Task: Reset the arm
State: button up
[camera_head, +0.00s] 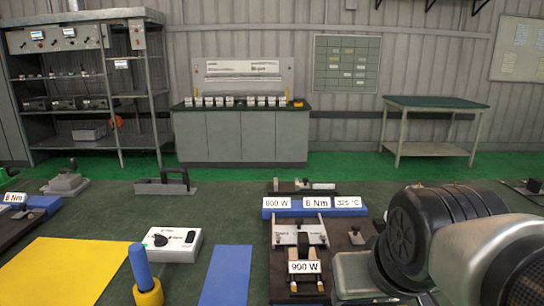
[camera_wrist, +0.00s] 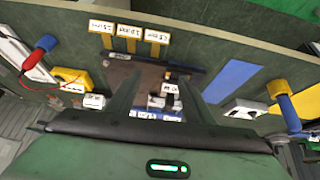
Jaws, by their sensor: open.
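My arm fills the right side of the head view as black and grey links, covering part of the bench there. My gripper (camera_wrist: 162,82) shows in the wrist view as two dark fingers spread apart, with nothing seen between them. Its green body lies along the bottom of that view. Beyond the fingers is a dark fixture with small white labels. In the head view a fixture (camera_head: 298,240) with a "900 W" label stands left of my arm. Behind it is a blue block (camera_head: 285,208) labelled "800 W", "8 Nm" and "325 °C". My fingertips cannot be made out in the head view.
The bench holds a white control box (camera_head: 171,244), a blue-and-yellow handled tool (camera_head: 145,277), a yellow mat (camera_head: 65,271) and a blue mat (camera_head: 227,275). A red-and-blue probe (camera_wrist: 40,52) lies at the wrist view's left. Bare bench shows around the control box.

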notch_tip(320, 180, up, 22)
jog(key=s+p, duration=0.2)
jog(key=p, duration=2.1)
jog(key=shift+s+r+g, duration=0.2)
jog(key=shift+s+g, duration=0.2)
jog(key=shift+d, duration=0.1)
